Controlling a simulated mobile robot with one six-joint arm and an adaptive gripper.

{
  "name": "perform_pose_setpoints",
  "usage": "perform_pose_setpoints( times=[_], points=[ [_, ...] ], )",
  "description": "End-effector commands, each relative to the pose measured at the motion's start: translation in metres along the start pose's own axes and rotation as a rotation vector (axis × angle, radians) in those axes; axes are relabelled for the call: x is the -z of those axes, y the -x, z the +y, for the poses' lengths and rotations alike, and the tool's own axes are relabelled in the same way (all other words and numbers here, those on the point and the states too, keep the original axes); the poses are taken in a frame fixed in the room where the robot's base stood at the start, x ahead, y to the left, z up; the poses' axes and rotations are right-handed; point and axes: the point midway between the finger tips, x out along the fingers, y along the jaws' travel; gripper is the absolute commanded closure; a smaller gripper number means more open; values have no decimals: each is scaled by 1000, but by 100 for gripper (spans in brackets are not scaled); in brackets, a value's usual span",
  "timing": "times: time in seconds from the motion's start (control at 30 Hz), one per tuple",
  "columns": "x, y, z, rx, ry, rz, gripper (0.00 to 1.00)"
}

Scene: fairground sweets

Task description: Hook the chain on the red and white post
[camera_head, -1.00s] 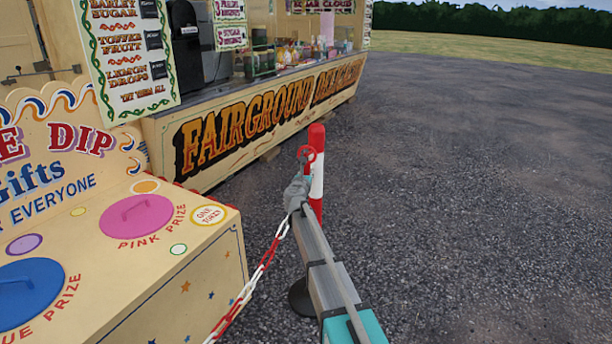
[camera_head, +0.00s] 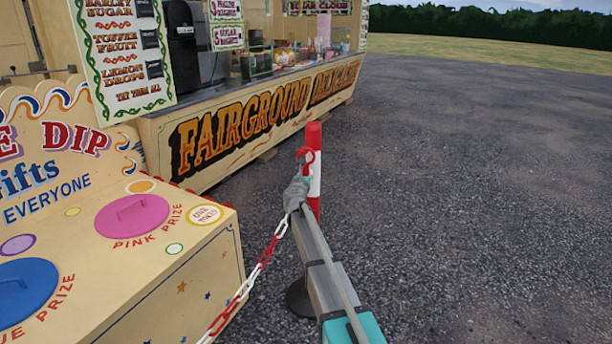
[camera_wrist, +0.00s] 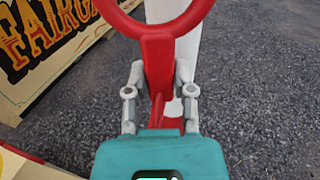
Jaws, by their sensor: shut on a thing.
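The red and white post (camera_head: 314,150) stands on the asphalt in the head view, partly hidden by my arm. My gripper (camera_head: 299,180) is in front of it, shut on the red hook (camera_head: 305,154) at the end of the chain. The red and white chain (camera_head: 262,262) hangs from the gripper down to the lower left. In the wrist view the hook's red ring (camera_wrist: 156,20) stands above the jaws (camera_wrist: 158,92). The post's white part (camera_wrist: 185,50) is just behind the ring. I cannot tell whether ring and post touch.
The cream prize-dip box (camera_head: 180,280) with pink and blue lids stands close on the left. The Fairground Delights stall (camera_head: 265,120) stands behind the post. Open asphalt (camera_head: 480,200) lies to the right.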

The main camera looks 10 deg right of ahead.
Motion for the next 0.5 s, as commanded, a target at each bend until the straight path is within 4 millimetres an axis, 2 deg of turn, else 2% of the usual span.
perform_pose_setpoints(
  times=[0.37, 0.4, 0.5],
  points=[
    [0, 0, 0, 0, 0, 0, 100],
    [0, 0, 0, 1, 0, 0, 62],
    [0, 0, 0, 1, 0, 0, 43]
  ],
)
